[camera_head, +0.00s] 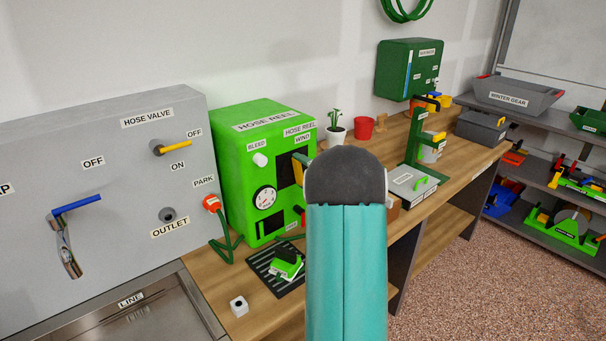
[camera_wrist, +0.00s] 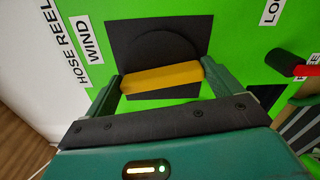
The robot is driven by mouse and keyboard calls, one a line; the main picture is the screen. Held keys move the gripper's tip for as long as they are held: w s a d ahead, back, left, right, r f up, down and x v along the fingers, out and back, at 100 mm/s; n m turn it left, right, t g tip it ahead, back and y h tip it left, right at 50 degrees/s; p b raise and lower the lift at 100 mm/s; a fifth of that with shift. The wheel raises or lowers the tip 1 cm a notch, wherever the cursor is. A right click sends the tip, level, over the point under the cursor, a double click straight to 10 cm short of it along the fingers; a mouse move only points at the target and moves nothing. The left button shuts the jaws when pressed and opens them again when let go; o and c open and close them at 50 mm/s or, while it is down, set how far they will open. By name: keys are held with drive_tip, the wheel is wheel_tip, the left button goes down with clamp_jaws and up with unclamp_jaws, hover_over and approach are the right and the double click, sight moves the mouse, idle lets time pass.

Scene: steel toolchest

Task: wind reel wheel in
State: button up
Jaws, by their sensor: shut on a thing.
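The green hose reel box (camera_head: 230,165) stands on the bench, with a WIND label above a dark recess. In the wrist view the dark reel wheel (camera_wrist: 160,47) sits in a black square panel on the green face. A yellow handle bar (camera_wrist: 160,77) crosses the wheel's lower part. My gripper (camera_wrist: 163,84) is shut on this yellow handle, one dark green finger at each end. In the head view my arm hides most of the wheel and gripper; a sliver of the yellow handle (camera_head: 299,172) shows beside my arm.
A red-tipped black lever (camera_wrist: 300,70) is right of the wheel in the wrist view. A pressure dial (camera_head: 265,197) and white BLEED knob (camera_head: 260,159) are on the box. The grey hose valve panel (camera_head: 110,180) stands left. A green-and-white object (camera_head: 287,264) lies on a black mat in front.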

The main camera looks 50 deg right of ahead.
drive_tip(key=shift+a+f+n, duration=0.1)
drive_tip(key=shift+a+n, duration=0.1)
drive_tip(key=shift+n, duration=8.35)
drive_tip(key=shift+a+f+n, duration=0.1)
drive_tip(key=shift+a+n, duration=0.05)
drive_tip(key=shift+n, duration=8.4)
drive_tip(key=shift+m, duration=0.3)
drive_tip(key=o, duration=0.7)
drive_tip(key=shift+r, duration=0.1)
drive_tip(key=s+a, duration=0.1)
drive_tip(key=s, duration=1.2)
drive_tip(key=shift+s+a, duration=0.3)
drive_tip(key=shift+s, duration=0.1)
